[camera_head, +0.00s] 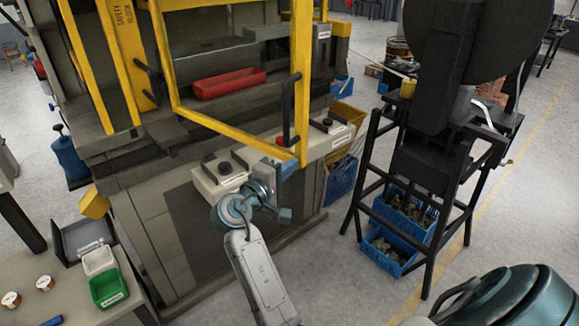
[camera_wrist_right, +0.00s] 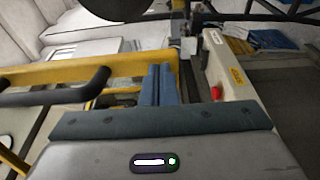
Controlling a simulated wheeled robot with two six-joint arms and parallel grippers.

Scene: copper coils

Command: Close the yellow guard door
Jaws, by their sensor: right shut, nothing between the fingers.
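The yellow guard door (camera_head: 235,134) is a tubular frame standing out in front of the press, swung away from its opening. Its black handle (camera_head: 289,112) is on the upright post at the right. In the right wrist view, the door's yellow bar (camera_wrist_right: 95,72) and black handle (camera_wrist_right: 60,96) lie left of the fingers. My right gripper (camera_head: 288,168) is shut and empty, close to the door's lower right corner; I cannot tell whether they touch. Its blue fingers are together in the right wrist view (camera_wrist_right: 158,85). My left gripper is not in view.
The press has a control panel (camera_head: 219,178) below the door and a red tray (camera_head: 228,83) inside. A black stand (camera_head: 436,200) with blue bins is on the right. A side table (camera_head: 60,290) with a green bin is at lower left. Floor shows between press and stand.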

